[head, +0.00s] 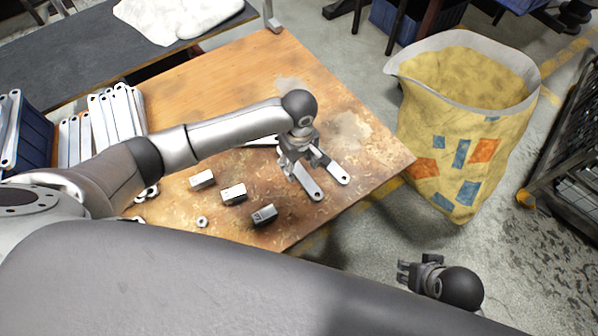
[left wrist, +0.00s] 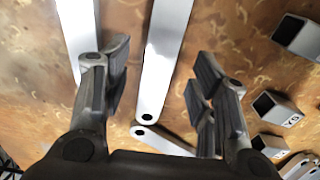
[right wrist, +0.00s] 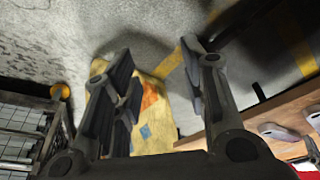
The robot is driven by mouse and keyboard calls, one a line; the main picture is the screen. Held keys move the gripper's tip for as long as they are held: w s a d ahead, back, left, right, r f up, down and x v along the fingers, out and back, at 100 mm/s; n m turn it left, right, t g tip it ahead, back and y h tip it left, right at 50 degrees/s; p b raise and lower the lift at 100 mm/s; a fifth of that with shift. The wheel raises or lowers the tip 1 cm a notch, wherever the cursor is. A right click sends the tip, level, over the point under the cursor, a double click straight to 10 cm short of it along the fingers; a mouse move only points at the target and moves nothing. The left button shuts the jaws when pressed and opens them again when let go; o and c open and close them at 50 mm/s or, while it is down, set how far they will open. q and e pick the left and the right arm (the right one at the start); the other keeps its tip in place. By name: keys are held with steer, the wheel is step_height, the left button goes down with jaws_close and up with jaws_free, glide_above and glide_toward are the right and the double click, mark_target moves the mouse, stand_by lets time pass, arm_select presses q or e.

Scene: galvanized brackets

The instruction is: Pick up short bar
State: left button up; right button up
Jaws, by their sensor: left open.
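Flat grey metal bars with holed ends lie on the wooden table under my left gripper (head: 298,163). One bar (head: 311,187) extends toward the table's front edge, and another bar (head: 335,171) lies to its right. In the left wrist view, my left gripper (left wrist: 160,78) is open, with a bar (left wrist: 166,50) in the gap between its fingers. A second bar (left wrist: 75,28) shows beside the left finger, and a third bar (left wrist: 165,142) lies crosswise below. I cannot tell which is the short bar. My right gripper (right wrist: 160,85) is open and empty, off the table over the floor.
Hollow square blocks (head: 233,194) and a nut (head: 202,222) lie left of the bars on the table (head: 375,160). Several long brackets (head: 118,110) are stacked at the left beside a blue crate (head: 32,133). A yellow sack (head: 450,130) stands beyond the table's right corner.

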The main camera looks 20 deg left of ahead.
mark_target(299, 172)
arm_select(q)
steer(key=shift+f+b, duration=0.3)
steer(key=shift+f, duration=0.85)
arm_select(e)
steer(key=shift+v, duration=1.7)
steer(key=shift+w, duration=0.15)
arm_select(q)
jaws_close()
